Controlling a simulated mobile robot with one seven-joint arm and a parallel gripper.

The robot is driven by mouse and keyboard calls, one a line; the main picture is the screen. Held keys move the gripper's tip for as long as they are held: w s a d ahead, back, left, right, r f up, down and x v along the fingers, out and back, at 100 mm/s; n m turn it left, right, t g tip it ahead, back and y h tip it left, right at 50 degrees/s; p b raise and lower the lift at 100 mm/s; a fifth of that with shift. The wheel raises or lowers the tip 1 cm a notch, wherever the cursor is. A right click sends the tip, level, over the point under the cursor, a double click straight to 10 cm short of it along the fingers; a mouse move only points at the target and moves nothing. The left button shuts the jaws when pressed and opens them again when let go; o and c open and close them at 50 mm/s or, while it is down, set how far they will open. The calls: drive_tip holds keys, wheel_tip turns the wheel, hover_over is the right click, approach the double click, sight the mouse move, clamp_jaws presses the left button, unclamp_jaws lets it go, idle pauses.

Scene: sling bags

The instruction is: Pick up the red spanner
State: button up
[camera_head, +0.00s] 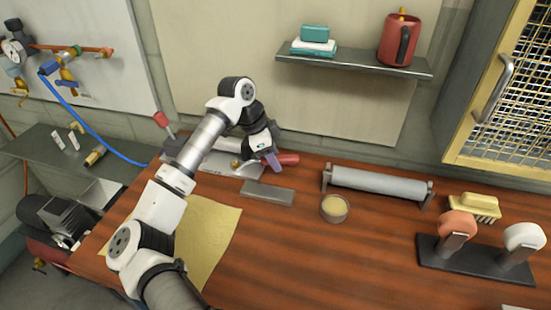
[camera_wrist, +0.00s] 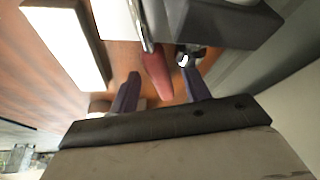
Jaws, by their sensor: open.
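The red spanner (camera_head: 285,159) shows as a red, rounded handle lying near the back of the wooden bench, partly hidden by my gripper. In the wrist view its red, tapered handle (camera_wrist: 157,75) points down toward the space between my fingers, and its other end is hidden or unclear. My gripper (camera_head: 272,161) is at the left end of the red part in the head view. In the wrist view my gripper (camera_wrist: 162,92) has its two purple fingers spread apart, one on either side of the handle's line. Nothing is held.
A flat grey block (camera_head: 268,193) lies just in front of my gripper. A grey roller (camera_head: 376,185) on a stand and a small round tin (camera_head: 334,207) are to the right. A shelf (camera_head: 352,66) hangs above. The front middle of the bench (camera_head: 330,265) is clear.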

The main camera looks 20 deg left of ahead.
clamp_jaws()
drive_tip(key=shift+r, duration=0.1)
idle(0.4)
